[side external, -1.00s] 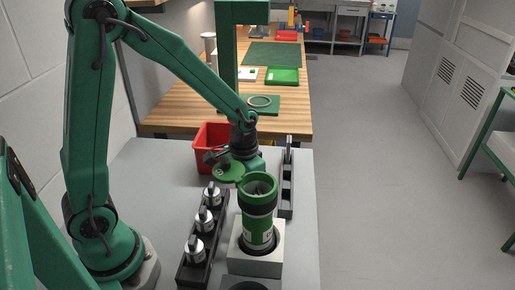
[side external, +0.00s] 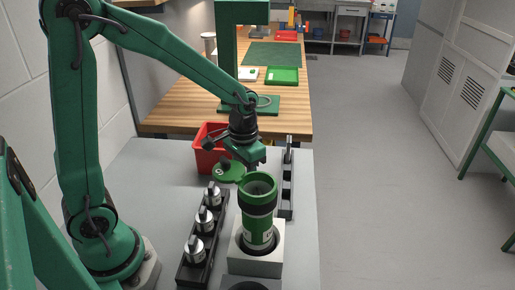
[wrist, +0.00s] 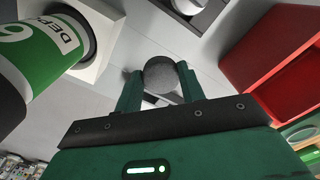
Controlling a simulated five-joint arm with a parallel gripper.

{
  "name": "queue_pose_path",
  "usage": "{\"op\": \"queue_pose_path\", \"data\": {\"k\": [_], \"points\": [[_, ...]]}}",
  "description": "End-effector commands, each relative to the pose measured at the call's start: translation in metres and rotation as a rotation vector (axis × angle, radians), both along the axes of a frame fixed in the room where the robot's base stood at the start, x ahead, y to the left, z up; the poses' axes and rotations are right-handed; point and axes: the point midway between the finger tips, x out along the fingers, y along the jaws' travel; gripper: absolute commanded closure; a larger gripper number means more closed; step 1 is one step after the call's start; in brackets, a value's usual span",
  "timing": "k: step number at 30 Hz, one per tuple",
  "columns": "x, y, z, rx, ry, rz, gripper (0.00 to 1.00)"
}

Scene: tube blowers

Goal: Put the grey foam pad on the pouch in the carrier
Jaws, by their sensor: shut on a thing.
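My gripper (wrist: 160,84) is shut on the grey foam pad (wrist: 162,76), a speckled round piece seen between the two fingers in the wrist view. In the side view my gripper (side external: 257,158) is above and just behind the carrier (side external: 258,196), and I cannot make out the pad there. The carrier is an upright green tube with a dark band and an open top, standing in a pale block (side external: 257,262). The carrier also shows at the left of the wrist view (wrist: 40,45). The pouch inside cannot be told apart.
A green round lid (side external: 228,172) lies left of the carrier, by a red bin (side external: 206,158). A black rack (side external: 190,272) with three metal pieces stands at the front left. A dark narrow holder (side external: 287,190) stands to the right. The grey bench is clear at the left.

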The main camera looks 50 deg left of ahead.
Motion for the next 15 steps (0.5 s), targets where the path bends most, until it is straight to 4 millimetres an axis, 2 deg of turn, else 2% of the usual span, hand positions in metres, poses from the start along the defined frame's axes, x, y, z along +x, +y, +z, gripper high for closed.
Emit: {"op": "queue_pose_path", "data": {"k": [8,11,15], "points": [[0.001,0.000,0.017,0.000,-0.003,0.000,0.82],[0.001,0.000,0.033,0.000,-0.006,0.000,0.82],[0.001,0.000,0.067,0.000,-0.008,0.000,0.82]]}}
